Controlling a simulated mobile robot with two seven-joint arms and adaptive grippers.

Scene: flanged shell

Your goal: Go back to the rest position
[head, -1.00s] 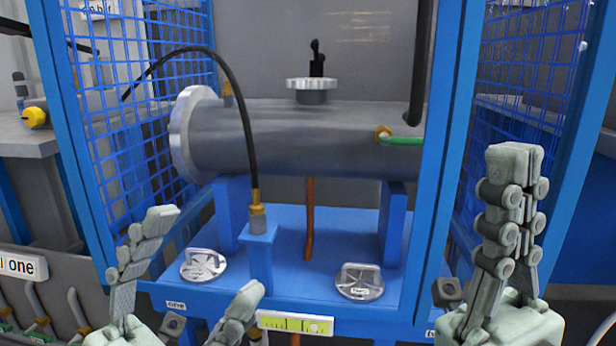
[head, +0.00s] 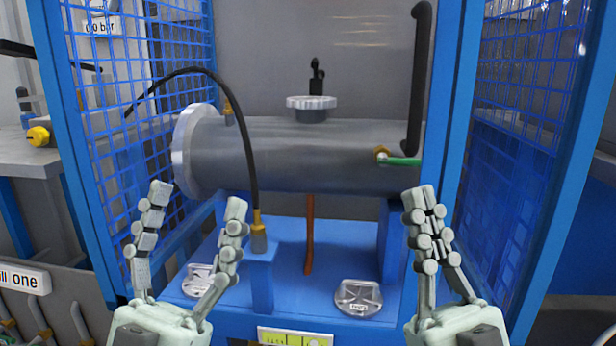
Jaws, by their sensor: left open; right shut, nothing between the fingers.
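My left gripper (head: 193,198) stands upright in front of the left side of the blue frame. Its two fingers are spread apart with nothing between them. My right gripper (head: 424,192) stands upright in front of the frame's right post. Its fingertips are together and hold nothing. Behind both lies the grey flanged shell (head: 320,150), a horizontal cylinder on blue supports. Both grippers appear apart from the shell. The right gripper hides part of the right post and the lower right of the blue base.
The blue cage post (head: 455,150) and mesh panels (head: 145,100) flank the shell. A black hose (head: 245,130) arches down to a brass fitting. Two round metal covers lie on the blue base, one of them at the right (head: 358,297). A workbench (head: 45,150) stands at the left.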

